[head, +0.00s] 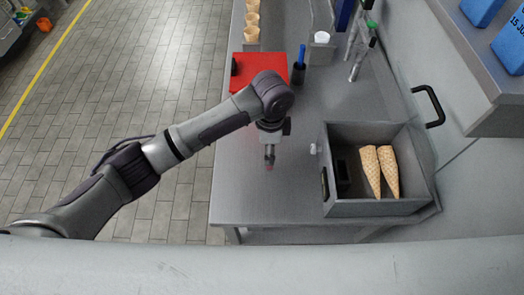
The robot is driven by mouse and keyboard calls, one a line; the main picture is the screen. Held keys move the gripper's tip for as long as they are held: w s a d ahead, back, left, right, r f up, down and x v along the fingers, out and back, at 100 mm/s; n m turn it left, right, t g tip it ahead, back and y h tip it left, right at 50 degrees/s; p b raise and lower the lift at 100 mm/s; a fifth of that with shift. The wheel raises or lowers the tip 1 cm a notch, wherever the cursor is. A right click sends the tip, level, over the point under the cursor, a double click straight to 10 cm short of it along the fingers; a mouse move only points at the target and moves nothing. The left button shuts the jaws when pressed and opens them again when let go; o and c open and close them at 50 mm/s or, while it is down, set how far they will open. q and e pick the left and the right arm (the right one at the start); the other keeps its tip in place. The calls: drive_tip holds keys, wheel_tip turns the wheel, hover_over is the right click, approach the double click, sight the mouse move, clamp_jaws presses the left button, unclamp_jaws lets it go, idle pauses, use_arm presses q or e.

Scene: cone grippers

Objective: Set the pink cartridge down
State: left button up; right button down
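My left gripper (270,157) points down over the grey worktop, its fingers close together. A small pink cartridge (269,167) shows at the fingertips, and the fingers appear shut on it. Most of the cartridge is hidden by the fingers or too small to make out. I cannot tell whether its lower end touches the worktop (240,190). My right gripper is not in view.
A grey open box (375,208) with two waffle cones (388,172) and a dark block (343,171) stands to the right. The worktop left of the grey box is clear.

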use_arm(q)
drive_tip(key=f, duration=0.1)
drive_tip(key=a+f+p, duration=0.1)
drive_tip(key=f, duration=0.3)
drive_tip(key=shift+w+a, duration=0.35)
drive_tip(key=shift+a, duration=0.05)
drive_tip(key=shift+f, duration=0.1)
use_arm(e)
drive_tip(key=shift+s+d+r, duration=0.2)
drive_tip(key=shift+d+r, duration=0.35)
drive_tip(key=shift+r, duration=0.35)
use_arm(q)
drive_tip(key=shift+f, duration=0.2)
drive_tip(key=o, duration=1.2)
drive_tip(key=shift+r, duration=0.15)
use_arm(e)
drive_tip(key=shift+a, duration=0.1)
